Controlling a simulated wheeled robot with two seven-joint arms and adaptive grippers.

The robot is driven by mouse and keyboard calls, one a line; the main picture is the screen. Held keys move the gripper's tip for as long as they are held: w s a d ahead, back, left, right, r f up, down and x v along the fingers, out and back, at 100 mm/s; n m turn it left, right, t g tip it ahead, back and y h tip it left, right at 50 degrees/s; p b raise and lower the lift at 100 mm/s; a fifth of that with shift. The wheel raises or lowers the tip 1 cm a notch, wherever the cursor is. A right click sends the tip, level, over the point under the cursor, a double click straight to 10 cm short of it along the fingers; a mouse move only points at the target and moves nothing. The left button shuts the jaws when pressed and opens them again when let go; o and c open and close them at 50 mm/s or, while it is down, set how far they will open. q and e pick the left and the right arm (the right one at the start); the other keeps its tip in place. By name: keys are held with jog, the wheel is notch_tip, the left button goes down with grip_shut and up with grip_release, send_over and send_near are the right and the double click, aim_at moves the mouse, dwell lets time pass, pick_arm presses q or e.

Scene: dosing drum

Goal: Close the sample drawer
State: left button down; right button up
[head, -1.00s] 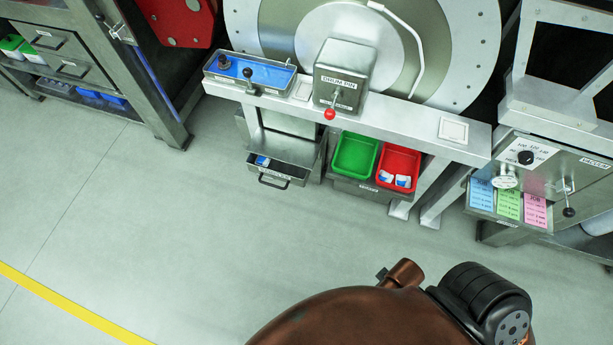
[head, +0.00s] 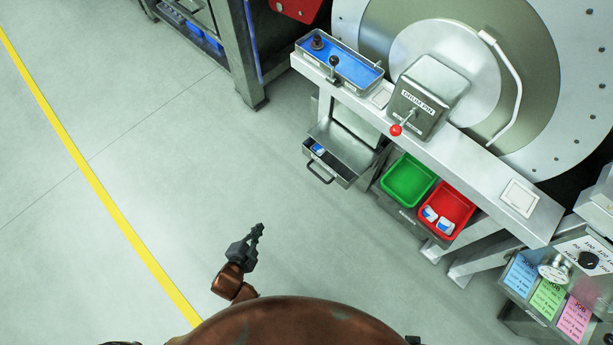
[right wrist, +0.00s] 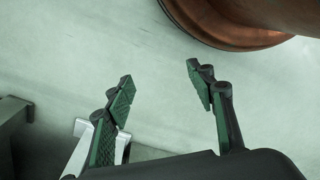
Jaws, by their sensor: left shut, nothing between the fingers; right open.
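The sample drawer (head: 331,165) is a grey drawer under the bench, left of the bins. It stands pulled out, with a dark bar handle on its front and a small blue and white item inside. My left gripper (head: 259,232) is shut and empty, over the floor below and left of the drawer, clear of it. My right gripper (right wrist: 160,82) shows in the right wrist view, open and empty above the floor. It does not show in the head view.
A green bin (head: 408,181) and a red bin (head: 446,210) sit right of the drawer. Above is the bench with a blue tray (head: 341,66) and the drum pin box (head: 428,98) with a red-knobbed lever. The floor in front is clear.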

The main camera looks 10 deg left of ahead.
pick_arm(q)
jog(key=w+d+r+m+t+h, duration=0.3)
jog(key=w+d+r+m, duration=0.1)
jog(key=w+d+m, duration=0.25)
jog(key=m+h+b, duration=0.2)
jog(key=m+h, duration=0.4)
send_near(335, 173)
jog(key=shift+t, duration=0.4)
jog(key=b+x, duration=0.1)
jog(key=x, duration=0.2)
jog(key=b+x, duration=0.2)
jog(key=x, duration=0.1)
jog(key=shift+s+d+f, duration=0.1)
jog(key=shift+d+f, duration=0.1)
jog(key=shift+d, duration=0.1)
jog(key=shift+w+d+r, duration=0.15)
jog(key=shift+w+d, duration=0.05)
jog(key=shift+w, duration=0.1)
pick_arm(e)
jog(key=w+a+f+t+y, duration=0.2)
jog(key=w+a+f+t, duration=0.2)
jog(key=w+a+f, duration=0.2)
jog(key=shift+w+a+f, duration=0.2)
jog(key=shift+w+f, duration=0.7)
jog(key=shift+f, duration=0.3)
pick_arm(q)
jog(key=shift+w, duration=0.1)
